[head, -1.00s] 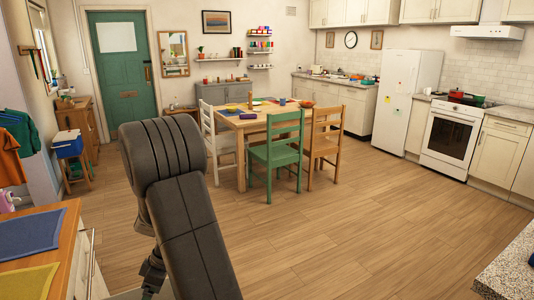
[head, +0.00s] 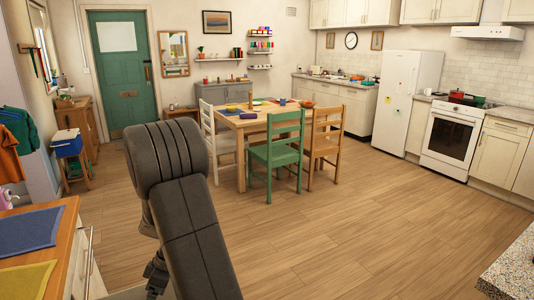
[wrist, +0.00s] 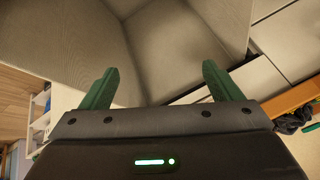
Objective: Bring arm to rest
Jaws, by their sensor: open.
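My arm (head: 185,215) stands in the lower middle of the head view, its thick dark grey link bent over at the top. My gripper is hidden in the head view. In the wrist view my gripper (wrist: 160,88) shows two green fingers set wide apart, with nothing between them. Beyond the fingers is a large pale grey-beige surface with corner edges, too close and plain to name.
A wooden counter (head: 62,228) with a blue mat (head: 30,232) and a yellow mat (head: 26,281) is close at the left. A speckled worktop (head: 515,270) juts in at lower right. A dining table (head: 240,122) with chairs stands ahead. The floor (head: 370,225) between is clear.

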